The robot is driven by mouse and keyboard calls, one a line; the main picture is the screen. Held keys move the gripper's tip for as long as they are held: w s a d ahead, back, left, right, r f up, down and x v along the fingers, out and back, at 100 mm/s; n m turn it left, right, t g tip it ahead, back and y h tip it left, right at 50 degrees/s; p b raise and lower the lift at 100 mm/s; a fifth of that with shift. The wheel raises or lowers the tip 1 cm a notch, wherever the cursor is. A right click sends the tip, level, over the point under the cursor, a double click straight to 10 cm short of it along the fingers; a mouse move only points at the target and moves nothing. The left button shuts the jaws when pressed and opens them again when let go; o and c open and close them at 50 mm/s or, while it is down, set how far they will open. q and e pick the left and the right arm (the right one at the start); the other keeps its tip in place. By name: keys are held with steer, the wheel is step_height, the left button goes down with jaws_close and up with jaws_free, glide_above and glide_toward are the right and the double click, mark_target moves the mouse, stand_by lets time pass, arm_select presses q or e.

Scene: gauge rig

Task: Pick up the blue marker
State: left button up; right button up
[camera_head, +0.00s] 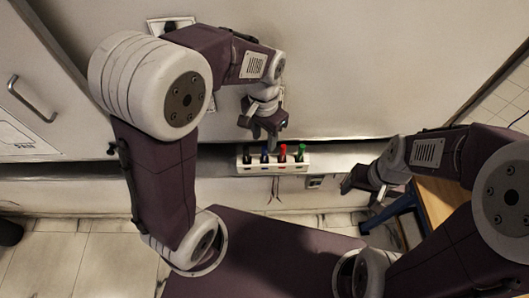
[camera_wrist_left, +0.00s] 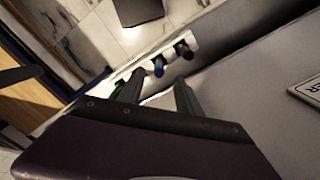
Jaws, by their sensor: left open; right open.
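The blue marker (camera_head: 265,156) stands upright in a white holder (camera_head: 271,169), between a black marker (camera_head: 247,156) and a red marker (camera_head: 283,153). A green marker (camera_head: 300,153) is at the right end. My left gripper (camera_head: 258,130) is open and empty, just above the holder in the head view. In the left wrist view, the blue marker (camera_wrist_left: 158,67) is beyond the gap between the open fingers (camera_wrist_left: 158,97), and nothing is between them. The red marker is hidden there behind a finger. My right gripper (camera_head: 362,188) is open and empty, right of the holder.
The holder is by a pale wall panel (camera_head: 340,90), with thin wires hanging below it. A wooden-topped table with blue legs (camera_head: 445,200) stands at the right, partly behind my right arm. A metal handle (camera_head: 32,100) is at the left.

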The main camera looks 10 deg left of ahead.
mark_target(264, 153)
arm_select(q)
steer(key=shift+w+f, duration=0.2)
steer(key=shift+f, duration=0.5)
steer(key=shift+s+d+f, duration=0.15)
steer(key=shift+s+f, duration=0.05)
steer(key=shift+s, duration=0.2)
steer(key=shift+s+f, duration=0.15)
steer(key=shift+f, duration=0.15)
steer(key=f, duration=0.4)
steer(key=f+p, duration=0.1)
steer(key=shift+w+f, duration=0.35)
steer(key=shift+f, duration=0.05)
steer(key=shift+s, duration=0.15)
steer(key=shift+c, duration=0.9)
jaws_close()
